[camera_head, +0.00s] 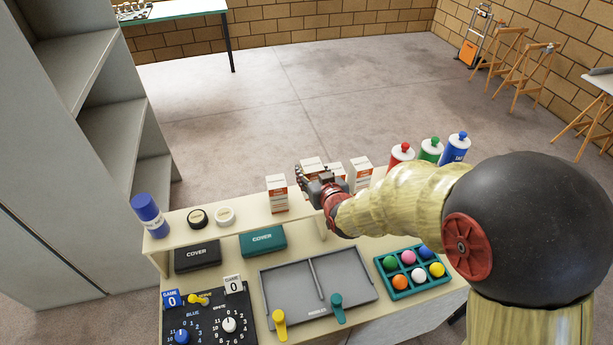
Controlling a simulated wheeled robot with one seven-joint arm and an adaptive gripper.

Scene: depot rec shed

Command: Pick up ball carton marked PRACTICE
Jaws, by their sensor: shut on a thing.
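Several small white ball cartons with orange-red print stand on the raised back shelf of the bench. One carton (277,195) is at the left, apart from my gripper. Another carton (312,163) shows just behind my gripper (306,177), its top a little higher than the row. My gripper is shut on this carton, its lower part hidden by the jaws. Two more cartons, a partly hidden one (336,171) and a clearer one (361,174), stand just to the right. The print is too small to read, so I cannot tell which is marked PRACTICE.
Red (401,156), green (431,150) and blue (456,147) bottles stand right of the cartons. A blue can (149,215) and two tape-like rolls are left. Covers, a grey tray (285,297), a ball tray (394,284) and a dial panel lie in front. Grey shelving stands left.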

